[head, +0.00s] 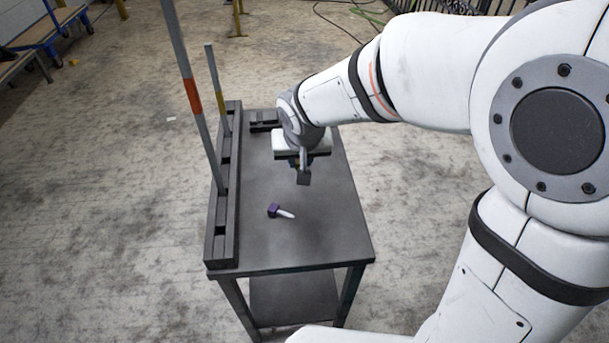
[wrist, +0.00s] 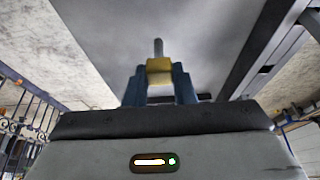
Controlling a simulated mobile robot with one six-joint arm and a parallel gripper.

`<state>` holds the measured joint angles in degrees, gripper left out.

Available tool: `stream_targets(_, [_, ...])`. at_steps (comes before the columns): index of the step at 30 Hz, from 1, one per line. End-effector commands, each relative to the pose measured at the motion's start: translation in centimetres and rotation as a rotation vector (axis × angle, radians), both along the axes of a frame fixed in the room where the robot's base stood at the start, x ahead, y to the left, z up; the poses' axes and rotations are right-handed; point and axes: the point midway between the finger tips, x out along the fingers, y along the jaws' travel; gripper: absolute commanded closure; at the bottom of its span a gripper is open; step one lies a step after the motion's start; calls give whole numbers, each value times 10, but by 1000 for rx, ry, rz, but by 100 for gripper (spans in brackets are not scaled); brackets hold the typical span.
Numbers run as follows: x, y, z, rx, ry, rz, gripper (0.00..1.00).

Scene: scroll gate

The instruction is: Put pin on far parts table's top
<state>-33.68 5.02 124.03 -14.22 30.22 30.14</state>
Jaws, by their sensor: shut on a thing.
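My gripper (head: 301,172) is over the back half of a dark grey parts table, whose bare top (head: 320,225) shows in the head view. In the wrist view my gripper's blue fingers (wrist: 159,78) are shut on a pin with a yellow head (wrist: 159,65) and a grey shank that points away from the gripper. The held pin is mostly hidden in the head view. I cannot tell how high it is above the top. A second pin, with a purple head (head: 273,210) and a white shank, lies on the table nearer the front, apart from my gripper.
A dark slotted rail (head: 230,190) runs along the table's left edge. A tall rod with a red band (head: 190,95) and a shorter rod with a yellow band (head: 221,100) stand up from it. A short dark rail (head: 263,123) lies at the back. The front right of the top is clear.

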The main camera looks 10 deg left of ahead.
Motion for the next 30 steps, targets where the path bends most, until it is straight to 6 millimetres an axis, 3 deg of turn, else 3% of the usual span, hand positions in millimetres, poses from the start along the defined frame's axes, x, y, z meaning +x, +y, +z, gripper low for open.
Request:
stream_targets(7, [0,0,-41,-2,3,1,100])
stream_targets(19, [0,0,-46,0,0,0,100])
stream_targets(20, [0,0,-44,0,1,0,74])
stream_targets(27, [0,0,-44,0,1,0,55])
stream_targets(30, [-1,0,-44,0,1,0,55])
